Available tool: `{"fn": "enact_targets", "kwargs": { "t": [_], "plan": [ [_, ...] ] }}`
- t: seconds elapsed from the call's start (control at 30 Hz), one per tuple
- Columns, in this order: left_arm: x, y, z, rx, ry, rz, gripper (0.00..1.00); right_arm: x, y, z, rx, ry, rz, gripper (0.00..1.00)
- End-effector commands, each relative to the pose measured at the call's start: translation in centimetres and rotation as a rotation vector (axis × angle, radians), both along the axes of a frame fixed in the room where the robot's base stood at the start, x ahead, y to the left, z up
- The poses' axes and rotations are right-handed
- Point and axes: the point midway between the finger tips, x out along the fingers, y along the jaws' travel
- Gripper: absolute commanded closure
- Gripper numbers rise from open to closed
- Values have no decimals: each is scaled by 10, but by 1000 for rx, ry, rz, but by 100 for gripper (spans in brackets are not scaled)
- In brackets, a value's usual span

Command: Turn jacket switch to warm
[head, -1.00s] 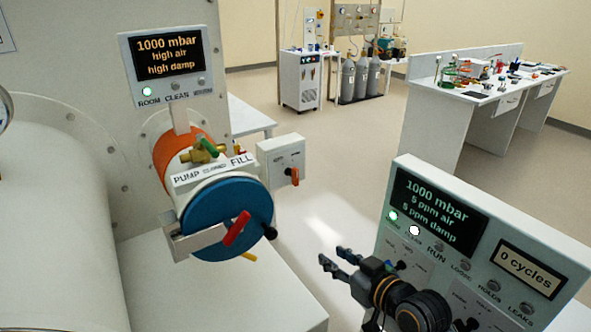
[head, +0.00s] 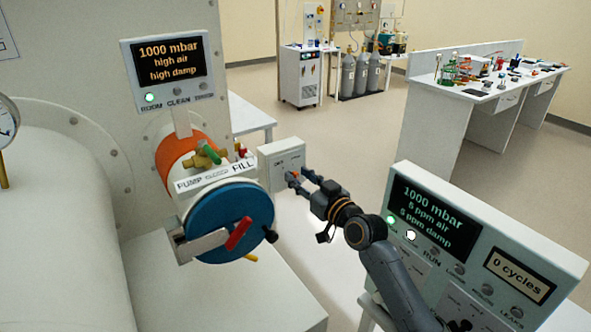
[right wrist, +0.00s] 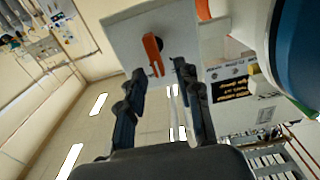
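The jacket switch appears to be the orange lever (head: 294,175) on a pale grey box (head: 282,155) beside the blue-doored cylinder. In the right wrist view the orange lever (right wrist: 153,52) stands out from the box face (right wrist: 122,35), tilted a little off the vertical. My right gripper (head: 299,177) is at the box front, partly covering the lever in the head view. In the right wrist view its fingers (right wrist: 160,70) are apart, with the lever's end in the gap near the left finger's tip. I cannot tell whether they touch. My left gripper is not in view.
A blue round door (head: 215,220) with a red handle (head: 238,233) is left of the box. A control panel (head: 435,215) stands at the right, close to my right arm. A lab bench (head: 480,105) and gas cylinders are far back, across open floor.

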Motion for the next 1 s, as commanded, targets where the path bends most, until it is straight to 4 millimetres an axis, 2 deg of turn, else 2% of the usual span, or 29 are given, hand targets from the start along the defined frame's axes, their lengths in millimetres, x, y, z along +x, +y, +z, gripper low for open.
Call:
{"fn": "enact_targets", "kwargs": {
  "t": [0.2,0.57,0.73,1.0],
  "plan": [
    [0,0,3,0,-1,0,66,18,12,0,2,1,1,66],
    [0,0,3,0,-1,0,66,21,14,-1,1,1,0,66],
    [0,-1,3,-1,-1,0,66,21,14,-1,1,1,0,99],
    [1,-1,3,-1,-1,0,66,21,14,-1,5,3,0,100]
  ]
}}
